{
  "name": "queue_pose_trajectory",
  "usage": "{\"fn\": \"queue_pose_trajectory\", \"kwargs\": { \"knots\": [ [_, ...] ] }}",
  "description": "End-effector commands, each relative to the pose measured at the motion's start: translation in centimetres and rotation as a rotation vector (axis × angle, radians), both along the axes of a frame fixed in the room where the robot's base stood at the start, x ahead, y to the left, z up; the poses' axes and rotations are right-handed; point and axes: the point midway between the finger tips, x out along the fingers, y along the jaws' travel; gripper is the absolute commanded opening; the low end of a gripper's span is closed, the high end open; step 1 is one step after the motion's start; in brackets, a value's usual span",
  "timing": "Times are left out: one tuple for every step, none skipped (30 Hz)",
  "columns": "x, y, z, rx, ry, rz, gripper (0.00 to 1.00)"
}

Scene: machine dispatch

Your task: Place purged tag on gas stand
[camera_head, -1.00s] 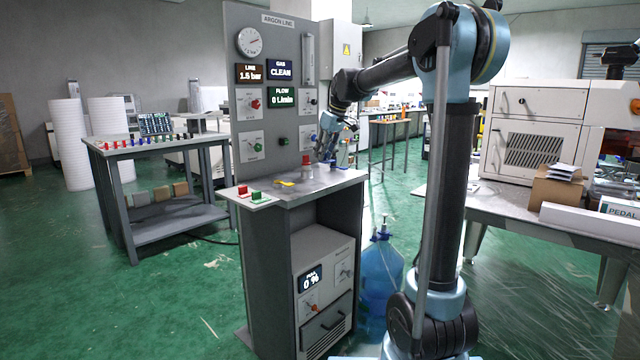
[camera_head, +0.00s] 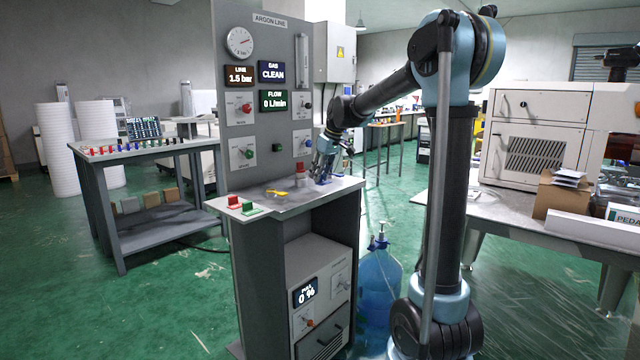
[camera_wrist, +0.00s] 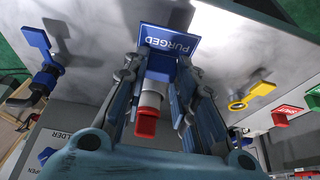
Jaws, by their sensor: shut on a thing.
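The blue PURGED tag (camera_wrist: 170,42) shows upside down at the top of the wrist view, its blue lower part between the fingertips. My gripper (camera_wrist: 160,78) is shut on it. In the head view my gripper (camera_head: 324,164) points down over the right part of the gas stand's grey top (camera_head: 262,205), with a bit of blue (camera_head: 322,181) under it. Whether the tag touches the top I cannot tell. A red-capped cylinder (camera_head: 300,170) stands just left of my gripper; in the wrist view its red cap (camera_wrist: 146,124) appears between the fingers.
The ARGON LINE panel (camera_head: 225,135) rises behind. A blue handle (camera_wrist: 42,78) shows at left in the wrist view. A blue water bottle (camera_head: 380,275) stands at right.

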Motion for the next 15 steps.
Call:
{"fn": "queue_pose_trajectory", "kwargs": {
  "knots": [
    [0.0,0.0,-0.7,0.000,0.000,0.000,0.18],
    [0.0,0.1,-1.2,0.000,0.000,0.001,0.18],
    [0.0,0.1,-1.7,0.000,0.000,0.001,0.18],
    [0.0,0.1,-2.1,0.000,0.000,0.001,0.18],
    [0.0,0.1,-2.5,0.000,0.000,0.001,0.18],
    [-0.1,0.1,-2.8,0.000,0.000,0.001,0.18],
    [-0.1,0.1,-2.9,0.000,0.000,0.001,0.18],
    [-0.1,0.1,-3.0,0.000,0.000,0.001,0.18],
    [-0.1,0.0,-3.0,0.000,0.000,0.001,0.18],
    [-0.1,0.1,-3.0,0.000,0.000,0.001,0.18],
    [-0.1,0.0,-3.0,0.000,0.000,0.001,0.18],
    [-0.1,0.0,-3.0,0.000,0.000,0.001,0.18],
    [-0.1,0.0,-3.0,0.000,0.000,0.001,0.18],
    [-0.1,0.0,-3.0,0.000,0.000,0.001,0.18],
    [-0.1,0.0,-3.0,0.000,0.000,0.001,0.18]
  ]
}}
